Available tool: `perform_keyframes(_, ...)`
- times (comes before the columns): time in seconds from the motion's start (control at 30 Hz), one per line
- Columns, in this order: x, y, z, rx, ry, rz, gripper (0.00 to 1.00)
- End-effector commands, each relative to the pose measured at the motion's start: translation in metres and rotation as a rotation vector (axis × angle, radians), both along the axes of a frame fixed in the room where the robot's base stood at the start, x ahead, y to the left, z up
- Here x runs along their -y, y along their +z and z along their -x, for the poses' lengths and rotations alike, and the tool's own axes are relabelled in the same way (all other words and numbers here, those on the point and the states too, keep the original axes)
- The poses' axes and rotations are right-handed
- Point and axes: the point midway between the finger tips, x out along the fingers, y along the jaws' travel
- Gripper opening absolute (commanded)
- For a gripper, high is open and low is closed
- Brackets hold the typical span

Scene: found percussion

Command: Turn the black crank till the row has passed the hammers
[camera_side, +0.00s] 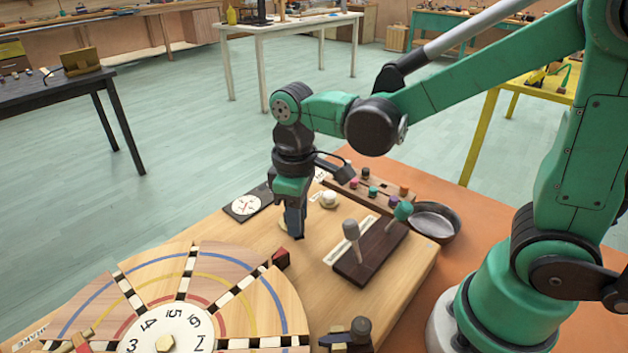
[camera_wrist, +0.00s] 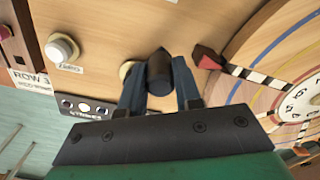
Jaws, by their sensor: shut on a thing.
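My gripper (camera_wrist: 160,95) is shut on the black crank handle (camera_wrist: 159,70), an upright dark cylinder between its two fingers. A cream round piece shows just left of the handle in the wrist view. In the side view my gripper (camera_side: 293,228) points down at the bench top and hides the crank. The wooden wheel (camera_side: 240,275) has coloured arcs, rows of black and white blocks and a white numbered dial (camera_side: 140,338). A dark red pointed piece (camera_side: 281,258) stands at its rim and also shows in the wrist view (camera_wrist: 207,57). I cannot tell which pieces are the hammers.
A white button (camera_side: 329,199) sits behind my gripper, near a rail of coloured knobs (camera_side: 370,190). A dark block (camera_side: 370,255) with two upright levers stands to the right, near a dark bowl (camera_side: 436,221). A black strikes counter (camera_wrist: 85,107) lies near the bench edge.

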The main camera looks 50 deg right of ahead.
Motion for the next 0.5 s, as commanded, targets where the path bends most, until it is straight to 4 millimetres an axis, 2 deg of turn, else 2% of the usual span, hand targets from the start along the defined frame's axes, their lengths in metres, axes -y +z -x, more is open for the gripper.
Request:
perform_keyframes(0.1,0.0002,-0.0001,-0.0002,0.001,-0.002,0.0,0.0)
perform_keyframes(0.13,0.0002,-0.0001,-0.0002,0.001,-0.002,0.0,0.37)
perform_keyframes(0.2,0.0001,-0.0001,-0.0002,0.001,-0.002,0.0,0.57)
perform_keyframes(0.23,0.0001,-0.0001,-0.0002,0.001,-0.002,0.0,0.6)
perform_keyframes(0.5,0.0,0.0002,-0.0001,0.0,-0.002,0.0,0.6)
